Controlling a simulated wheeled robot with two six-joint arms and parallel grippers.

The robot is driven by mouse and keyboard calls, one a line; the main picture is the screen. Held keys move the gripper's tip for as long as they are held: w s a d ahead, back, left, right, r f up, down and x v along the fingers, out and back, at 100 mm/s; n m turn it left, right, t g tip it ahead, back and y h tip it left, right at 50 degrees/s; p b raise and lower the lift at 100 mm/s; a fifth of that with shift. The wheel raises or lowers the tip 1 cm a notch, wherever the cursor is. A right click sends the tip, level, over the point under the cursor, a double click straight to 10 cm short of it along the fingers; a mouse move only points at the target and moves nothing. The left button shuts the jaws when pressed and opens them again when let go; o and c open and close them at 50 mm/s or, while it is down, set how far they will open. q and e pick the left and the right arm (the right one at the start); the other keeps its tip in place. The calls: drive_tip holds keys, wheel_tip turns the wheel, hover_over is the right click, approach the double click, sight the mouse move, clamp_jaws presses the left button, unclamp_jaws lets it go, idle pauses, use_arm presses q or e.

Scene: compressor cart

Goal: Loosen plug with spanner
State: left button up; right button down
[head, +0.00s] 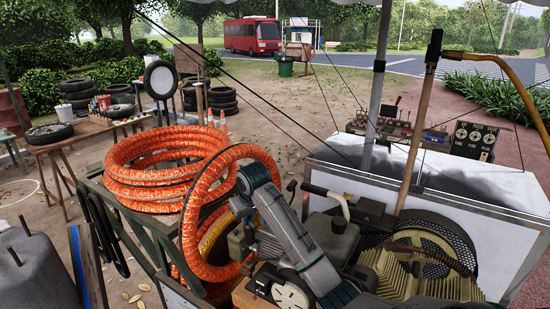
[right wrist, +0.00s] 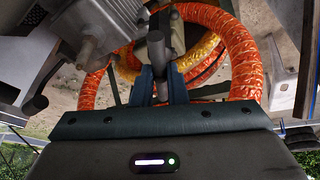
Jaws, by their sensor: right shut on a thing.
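My right gripper (right wrist: 162,78) is shut on a dark grey metal tool, which looks like the spanner (right wrist: 156,50); its narrow shank is between the two blue fingers and a rounded end shows beyond them. In the head view, my right arm reaches over the machinery on the cart beside the orange hose and hides much of what lies behind it. A grey finned machine housing (right wrist: 95,28) is left of the gripper in the right wrist view. I cannot make out the plug, or whether the tool touches it. My left gripper is not in view.
A coiled orange hose (head: 165,150) lies on the cart, with a loop hanging close by my right arm. A ribbed yellowish compressor part (head: 400,275) with a black wheel (head: 465,255) is at right. A white cabinet (head: 450,182) stands behind it. A workbench (head: 75,137) is at left.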

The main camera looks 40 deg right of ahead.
use_arm(q)
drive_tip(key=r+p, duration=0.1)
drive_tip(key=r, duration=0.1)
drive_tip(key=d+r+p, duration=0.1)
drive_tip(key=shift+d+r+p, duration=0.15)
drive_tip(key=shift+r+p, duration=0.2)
drive_tip(key=shift+p, duration=0.05)
use_arm(e)
drive_tip(key=d+r+m+g+h, duration=0.1)
drive_tip(key=d+r+m, duration=0.6)
drive_tip(key=d+r, duration=0.4)
wheel_tip(320, 180, up, 4)
drive_tip(key=shift+g+h, duration=0.3)
drive_tip(key=shift+h, duration=0.1)
drive_tip(key=shift+d, duration=0.1)
drive_tip(key=shift+s, duration=0.1)
use_arm(q)
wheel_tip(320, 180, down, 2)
drive_tip(key=shift+b, duration=1)
use_arm(e)
wheel_tip(320, 180, down, 6)
drive_tip(key=shift+r, duration=0.1)
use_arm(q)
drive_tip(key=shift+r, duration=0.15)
use_arm(e)
drive_tip(key=shift+r, duration=0.1)
